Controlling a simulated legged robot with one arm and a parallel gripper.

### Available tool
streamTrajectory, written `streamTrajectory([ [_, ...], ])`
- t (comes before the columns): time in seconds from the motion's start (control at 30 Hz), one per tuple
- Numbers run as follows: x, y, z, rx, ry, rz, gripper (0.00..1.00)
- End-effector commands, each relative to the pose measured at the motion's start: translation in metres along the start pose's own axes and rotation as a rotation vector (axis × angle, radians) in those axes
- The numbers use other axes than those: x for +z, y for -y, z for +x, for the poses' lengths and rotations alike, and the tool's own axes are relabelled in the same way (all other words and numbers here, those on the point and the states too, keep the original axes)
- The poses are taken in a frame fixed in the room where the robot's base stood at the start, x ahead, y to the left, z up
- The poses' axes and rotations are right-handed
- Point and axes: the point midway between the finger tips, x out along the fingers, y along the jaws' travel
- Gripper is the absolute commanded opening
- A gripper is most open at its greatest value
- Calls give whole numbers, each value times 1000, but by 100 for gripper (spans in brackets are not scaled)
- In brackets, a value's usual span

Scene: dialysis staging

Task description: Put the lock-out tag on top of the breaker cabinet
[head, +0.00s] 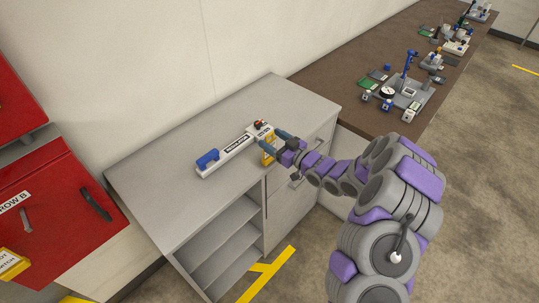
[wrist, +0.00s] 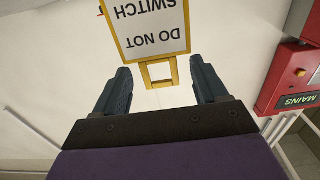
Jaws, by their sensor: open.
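The lock-out tag (wrist: 145,35), a white plate in a yellow frame reading DO NOT SWITCH, is upside down in the wrist view, its top edge cut off. Its yellow loop (wrist: 158,74) lies between the fingertips with gaps on both sides. My gripper (wrist: 160,85) is open and holds nothing. In the head view my gripper (head: 272,146) is over the grey counter, beside a small yellow piece (head: 268,155). A red box marked MAINS (wrist: 297,85) is at the right of the wrist view. Whether it is the breaker cabinet is unclear.
A white bar with a blue handle (head: 207,159) lies on the grey counter (head: 150,180). Red cabinets (head: 60,215) stand at the left, with another yellow-edged sign (head: 10,262) cut off below. A brown bench (head: 340,85) with several devices runs behind right.

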Motion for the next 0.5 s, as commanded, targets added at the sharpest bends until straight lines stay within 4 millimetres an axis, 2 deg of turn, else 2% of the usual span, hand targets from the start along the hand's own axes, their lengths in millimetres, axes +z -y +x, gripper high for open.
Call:
streamTrajectory([
  [0.33, 0, 0, 4, 1, -1, 1, 71],
  [0.5, 0, 0, 4, 1, -1, 0, 55],
])
